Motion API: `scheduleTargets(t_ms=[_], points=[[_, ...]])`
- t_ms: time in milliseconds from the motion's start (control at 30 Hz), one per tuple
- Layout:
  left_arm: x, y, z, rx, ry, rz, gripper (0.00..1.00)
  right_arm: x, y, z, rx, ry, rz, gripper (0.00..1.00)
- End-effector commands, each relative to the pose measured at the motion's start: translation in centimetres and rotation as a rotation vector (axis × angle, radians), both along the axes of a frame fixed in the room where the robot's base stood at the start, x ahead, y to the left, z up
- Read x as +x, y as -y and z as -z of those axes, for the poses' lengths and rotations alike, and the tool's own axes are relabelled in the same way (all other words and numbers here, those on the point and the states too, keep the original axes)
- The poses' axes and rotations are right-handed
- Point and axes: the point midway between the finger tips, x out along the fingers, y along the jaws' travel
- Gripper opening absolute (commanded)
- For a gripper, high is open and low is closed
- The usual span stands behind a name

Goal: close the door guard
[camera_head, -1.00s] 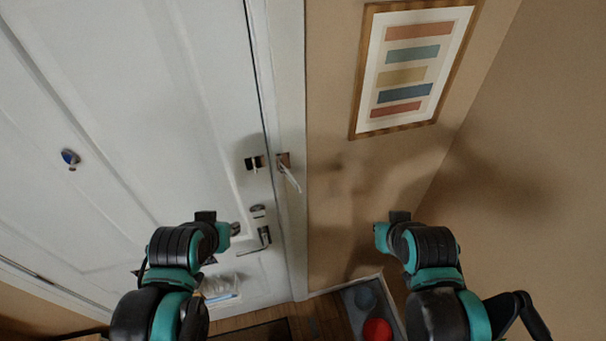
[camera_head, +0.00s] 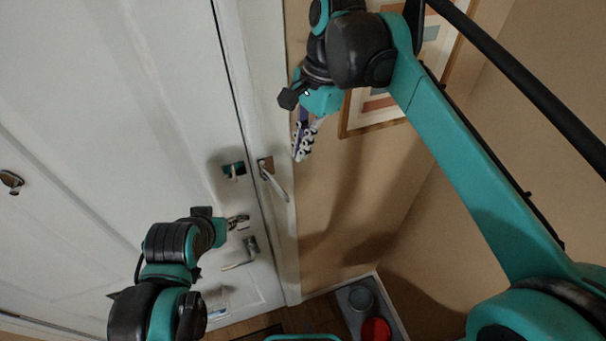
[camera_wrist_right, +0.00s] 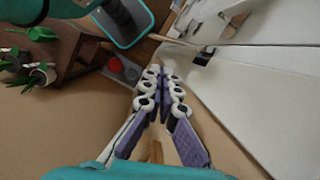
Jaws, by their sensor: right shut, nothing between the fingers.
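The door guard has a metal swing bar (camera_head: 275,182) on the door frame and a dark catch plate (camera_head: 233,170) on the white door (camera_head: 120,130). The bar sticks out from the frame, apart from the catch. My right gripper (camera_head: 303,150) is shut and empty, raised in front of the wall just right of the frame and above the bar in the picture. Its closed fingers also show in the right wrist view (camera_wrist_right: 162,75). My left gripper (camera_head: 220,228) is low in front of the door; its fingers cannot be made out clearly.
A door handle (camera_head: 243,254) sits low on the door. A framed picture (camera_head: 375,110) hangs on the wall behind my right arm. A grey tray (camera_head: 345,308) with a red round item (camera_head: 376,329) is on the floor. The wall below my right gripper is clear.

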Motion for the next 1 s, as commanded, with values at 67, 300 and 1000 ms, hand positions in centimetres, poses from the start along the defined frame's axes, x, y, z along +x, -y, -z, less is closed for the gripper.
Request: scheduleTargets(t_ms=[67, 300, 1000], points=[[0.0, 0.0, 0.2, 0.0, 0.0, 0.0, 0.29, 0.1, -0.5, -0.1, -0.003, -0.028, 0.021, 0.0], [0.0, 0.0, -0.1, 0.0, 0.0, 0.0, 0.29, -0.4, -1.1, 2.2, -0.004, -0.038, 0.029, 0.0], [0.0, 0.0, -0.8, 0.0, 0.0, 0.0, 0.29, -1.5, -2.7, 9.3, -0.004, -0.035, 0.029, 0.0]])
